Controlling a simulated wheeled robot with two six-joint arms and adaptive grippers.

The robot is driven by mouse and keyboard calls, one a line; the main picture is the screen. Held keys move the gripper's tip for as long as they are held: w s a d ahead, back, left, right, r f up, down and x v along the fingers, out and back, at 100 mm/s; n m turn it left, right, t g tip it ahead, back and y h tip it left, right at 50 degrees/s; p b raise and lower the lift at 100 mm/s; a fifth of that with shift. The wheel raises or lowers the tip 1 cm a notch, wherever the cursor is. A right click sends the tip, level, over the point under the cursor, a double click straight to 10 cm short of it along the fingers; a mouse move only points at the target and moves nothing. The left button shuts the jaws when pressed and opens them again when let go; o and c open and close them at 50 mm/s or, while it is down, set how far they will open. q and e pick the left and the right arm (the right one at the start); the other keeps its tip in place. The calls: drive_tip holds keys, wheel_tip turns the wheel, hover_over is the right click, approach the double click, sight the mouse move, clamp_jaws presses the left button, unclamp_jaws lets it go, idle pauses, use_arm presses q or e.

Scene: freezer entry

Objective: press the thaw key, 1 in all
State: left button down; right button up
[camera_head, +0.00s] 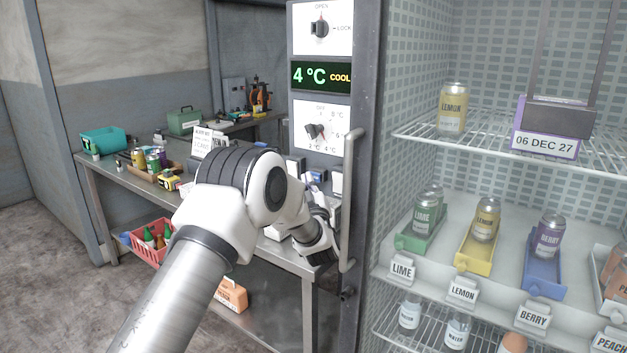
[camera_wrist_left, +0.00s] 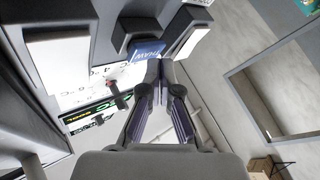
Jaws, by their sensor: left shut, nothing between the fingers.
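The thaw key is a blue block with white "THAW" lettering (camera_wrist_left: 147,52) in the left wrist view, between two dark-sided blocks with white faces. A small blue patch (camera_head: 318,175) beside the panel in the head view looks like the same key. My left gripper (camera_wrist_left: 160,66) is shut and empty, with its fingertips at the lettered key's near edge. I cannot tell whether they touch it. My right gripper is not in view.
The control panel has an OPEN/LOCK knob (camera_head: 320,28), a green "4 °C COOL" display (camera_head: 321,77) and a temperature dial (camera_head: 317,131). A vertical handle (camera_head: 347,205) stands beside it. The freezer shelves (camera_head: 490,140) hold cans at right. A cluttered workbench (camera_head: 110,175) stands at left.

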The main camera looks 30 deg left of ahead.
use_arm(q)
drive_tip(key=shift+w, duration=0.5)
idle(0.7)
drive_tip(key=shift+s, duration=0.15)
drive_tip(key=shift+s+b, duration=0.35)
drive_tip(key=shift+s, duration=0.4)
drive_tip(key=s, duration=0.5)
drive_tip(key=shift+a+b, duration=0.2)
drive_tip(key=shift+b, duration=0.15)
idle(0.5)
